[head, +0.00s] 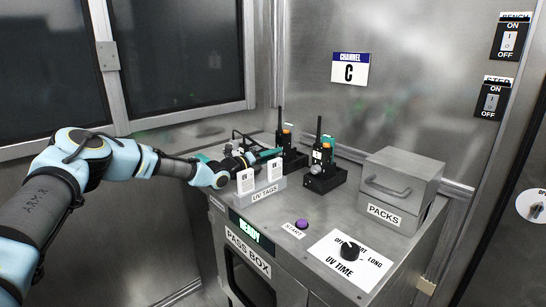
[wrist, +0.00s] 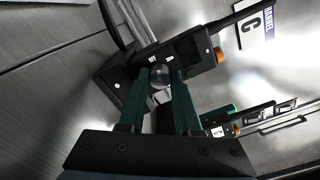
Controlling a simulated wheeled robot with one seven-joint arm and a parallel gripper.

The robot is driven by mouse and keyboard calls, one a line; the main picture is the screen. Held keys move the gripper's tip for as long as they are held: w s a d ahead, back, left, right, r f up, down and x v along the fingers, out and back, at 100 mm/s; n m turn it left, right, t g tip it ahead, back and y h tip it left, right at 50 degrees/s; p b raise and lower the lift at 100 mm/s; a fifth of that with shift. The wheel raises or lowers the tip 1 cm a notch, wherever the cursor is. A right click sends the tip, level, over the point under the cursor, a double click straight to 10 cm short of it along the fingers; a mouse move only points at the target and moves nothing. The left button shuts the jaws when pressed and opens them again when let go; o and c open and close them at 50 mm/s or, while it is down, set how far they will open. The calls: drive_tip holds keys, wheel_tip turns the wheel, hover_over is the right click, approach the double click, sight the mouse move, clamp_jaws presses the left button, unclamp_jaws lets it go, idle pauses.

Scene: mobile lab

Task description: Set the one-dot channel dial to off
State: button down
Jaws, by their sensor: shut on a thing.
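A black radio (head: 283,140) with an antenna and orange knob stands in a charger at the bench's back; it also shows in the wrist view (wrist: 200,52). A round grey dial (wrist: 160,76) is on its face, near small white marks that seem to read OFF and 1. My gripper (wrist: 160,84) is shut on this dial, with a green finger on each side. In the head view my gripper (head: 258,153) reaches in behind the UV tags and hides the dial. A second radio (head: 317,155) stands to the right.
White UV tags (head: 245,181) stand in a holder just in front of my gripper. A packs box (head: 402,185), purple start button (head: 302,224) and UV time knob (head: 349,250) are on the bench to the right. The metal wall is close behind.

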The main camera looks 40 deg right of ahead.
drive_tip(key=shift+n, duration=1.8)
drive_tip(key=c, duration=0.6)
unclamp_jaws()
drive_tip(key=shift+f, duration=0.1)
